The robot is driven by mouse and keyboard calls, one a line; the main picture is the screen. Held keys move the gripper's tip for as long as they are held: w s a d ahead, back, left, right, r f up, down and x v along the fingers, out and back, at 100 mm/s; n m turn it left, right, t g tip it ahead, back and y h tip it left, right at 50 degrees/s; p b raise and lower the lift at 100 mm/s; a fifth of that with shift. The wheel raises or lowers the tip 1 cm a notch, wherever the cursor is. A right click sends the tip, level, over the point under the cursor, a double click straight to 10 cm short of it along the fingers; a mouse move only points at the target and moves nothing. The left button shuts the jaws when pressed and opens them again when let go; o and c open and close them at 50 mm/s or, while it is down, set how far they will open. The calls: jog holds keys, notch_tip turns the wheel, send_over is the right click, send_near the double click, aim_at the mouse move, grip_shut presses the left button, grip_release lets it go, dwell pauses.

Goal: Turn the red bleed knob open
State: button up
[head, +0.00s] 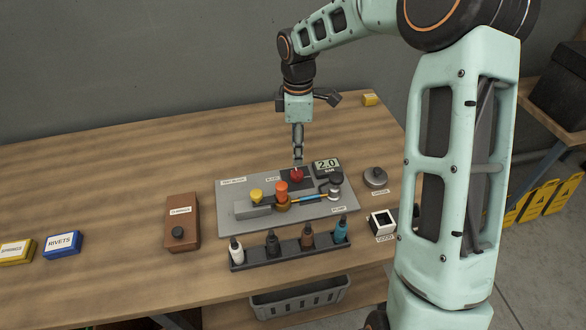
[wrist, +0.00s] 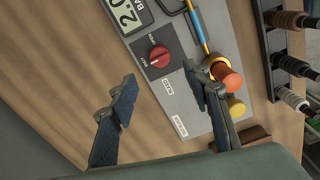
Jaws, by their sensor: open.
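The red bleed knob (head: 296,175) sits on a small dark plate at the back of the grey panel (head: 230,197). In the wrist view the round red knob (wrist: 159,54) shows a pale pointer line, with small white lettering beside it on the dark plate. My gripper (head: 298,155) points down just above the knob in the head view. In the wrist view my gripper (wrist: 162,82) has its two dark fingers spread apart with nothing between the pads. The knob appears just beyond the fingertips, and I see no contact.
A display (head: 327,166) reading 2.0 stands right of the knob. An orange knob (head: 281,188) and a yellow knob (head: 256,195) stand in front. A bottle rack (head: 290,252) lies before the panel. A brown box (head: 182,222) is at left; bare wood lies between.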

aim_at(297, 172)
notch_tip(297, 172, down, 9)
jog(key=shift+f+p, duration=0.2)
jog(key=shift+p, duration=0.15)
jog(key=shift+c, duration=0.2)
jog(key=c, duration=1.1)
